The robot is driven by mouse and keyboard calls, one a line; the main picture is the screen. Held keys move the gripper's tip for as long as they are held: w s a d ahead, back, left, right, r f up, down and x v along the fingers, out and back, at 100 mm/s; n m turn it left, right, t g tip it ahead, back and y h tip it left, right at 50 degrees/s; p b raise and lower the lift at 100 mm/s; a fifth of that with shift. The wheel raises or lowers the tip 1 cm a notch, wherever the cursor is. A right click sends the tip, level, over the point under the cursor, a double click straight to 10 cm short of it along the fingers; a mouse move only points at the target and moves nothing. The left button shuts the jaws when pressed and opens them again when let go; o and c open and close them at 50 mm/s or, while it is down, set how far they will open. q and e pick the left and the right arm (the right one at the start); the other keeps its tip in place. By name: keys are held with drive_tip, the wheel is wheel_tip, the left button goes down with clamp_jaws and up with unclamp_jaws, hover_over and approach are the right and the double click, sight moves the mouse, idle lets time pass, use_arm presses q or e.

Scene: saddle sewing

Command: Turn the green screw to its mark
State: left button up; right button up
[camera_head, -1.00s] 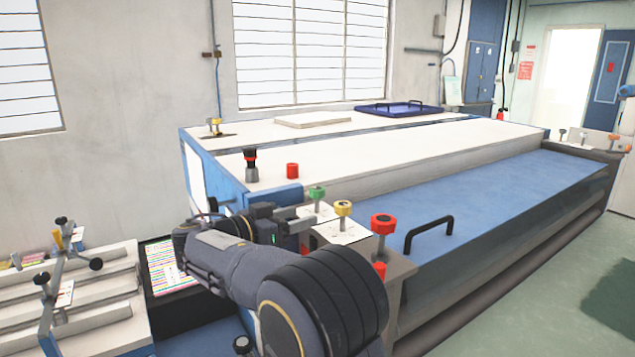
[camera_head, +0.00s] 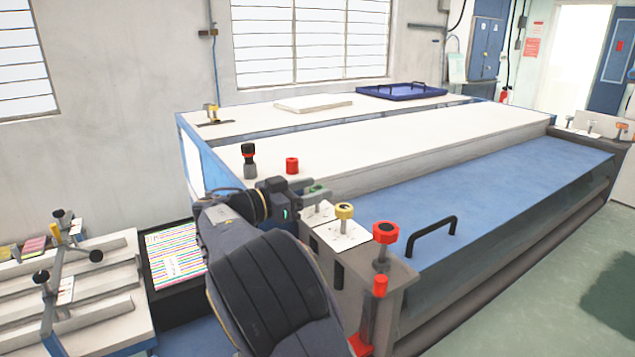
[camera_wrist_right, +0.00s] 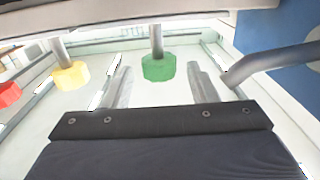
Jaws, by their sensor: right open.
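The green screw (camera_head: 313,188) stands on a white plate at the near left corner of the machine, partly hidden by my right gripper in the head view. My right gripper (camera_head: 319,194) is open at the screw. In the right wrist view the green knob (camera_wrist_right: 158,68) is between the two open fingers (camera_wrist_right: 158,85), with a gap on each side and no visible contact. The mark for the screw cannot be made out. My left gripper is not in view.
A yellow screw (camera_head: 344,211) and a larger red screw (camera_head: 385,233) stand close by, to the right of the green one. A red cylinder (camera_head: 292,166) and a black-and-red knob (camera_head: 249,160) stand behind. A black handle (camera_head: 431,238) rises from the blue cover (camera_head: 480,210).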

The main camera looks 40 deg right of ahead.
drive_tip(key=shift+s+d, duration=0.1)
drive_tip(key=shift+d, duration=0.85)
drive_tip(key=c, duration=1)
drive_tip(key=shift+o, duration=0.2)
drive_tip(key=shift+f, duration=0.15)
drive_tip(key=n+t+b, duration=0.1)
drive_tip(key=t+b, duration=0.1)
drive_tip(key=b, duration=0.2)
drive_tip(key=n+t+b, duration=0.2)
drive_tip(key=t+b, duration=0.1)
drive_tip(key=b, duration=0.2)
drive_tip(key=n+t+y+b, duration=0.1)
drive_tip(key=n+t+b, duration=0.1)
drive_tip(key=t+b, duration=0.1)
drive_tip(key=shift+f+b, duration=0.25)
drive_tip(key=shift+b, duration=0.65)
drive_tip(key=shift+r+n+t+y+b, duration=0.3)
drive_tip(key=shift+n+t+y+b, duration=0.2)
drive_tip(key=shift+n+t+b, duration=0.35)
drive_tip(key=o, duration=1)
drive_tip(key=shift+r, duration=0.1)
drive_tip(key=shift+c, duration=0.2)
